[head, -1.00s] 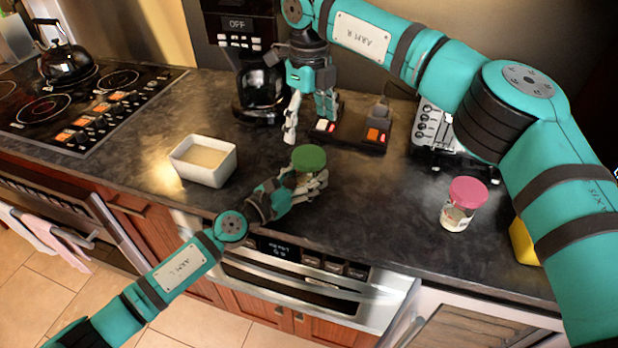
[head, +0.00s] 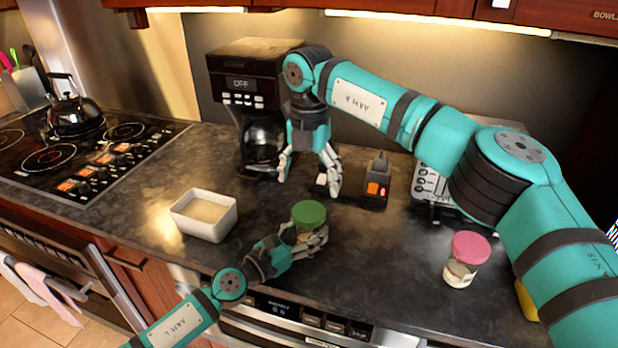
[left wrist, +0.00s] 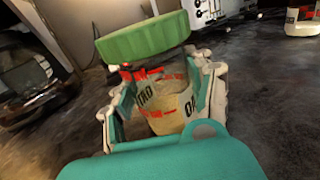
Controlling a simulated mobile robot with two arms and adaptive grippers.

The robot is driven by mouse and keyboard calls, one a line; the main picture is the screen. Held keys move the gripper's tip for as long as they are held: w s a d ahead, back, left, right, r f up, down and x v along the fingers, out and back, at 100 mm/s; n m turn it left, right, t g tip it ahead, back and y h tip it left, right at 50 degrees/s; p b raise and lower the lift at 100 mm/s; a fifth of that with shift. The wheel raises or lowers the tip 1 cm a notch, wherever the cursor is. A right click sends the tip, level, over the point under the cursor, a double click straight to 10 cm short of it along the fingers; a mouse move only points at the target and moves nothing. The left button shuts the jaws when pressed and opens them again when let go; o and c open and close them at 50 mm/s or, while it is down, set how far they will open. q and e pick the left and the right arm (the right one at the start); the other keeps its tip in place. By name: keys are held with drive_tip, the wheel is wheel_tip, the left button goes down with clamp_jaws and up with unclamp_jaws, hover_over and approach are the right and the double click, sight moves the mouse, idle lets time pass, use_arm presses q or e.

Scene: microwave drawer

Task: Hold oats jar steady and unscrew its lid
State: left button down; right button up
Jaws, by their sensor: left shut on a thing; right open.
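The oats jar (left wrist: 165,103) is clear, with pale contents and dark lettering, and has a green lid (head: 309,213) on top. It stands roughly upright near the counter's front edge in the head view. My left gripper (head: 312,240) is shut around the jar's body from the left, and its fingers hide part of the sides. In the left wrist view the green lid (left wrist: 145,38) sits at the jar's top; I cannot tell how tight it is. My right gripper (head: 308,185) is open and empty, pointing down behind the lid and apart from it.
A white rectangular dish (head: 204,216) stands left of the jar. A pink-lidded jar (head: 465,258) stands to the right. Behind are a coffee maker (head: 243,85), a small device with an orange switch (head: 374,190) and a toaster-like appliance (head: 432,185). Bare counter lies between the two jars.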

sight(309, 211)
drive_tip(key=m, duration=0.6)
drive_tip(key=shift+m, duration=0.4)
drive_tip(key=m, duration=0.6)
drive_tip(key=shift+m, duration=0.3)
drive_tip(key=shift+f, duration=4)
drive_tip(key=shift+c, duration=0.3)
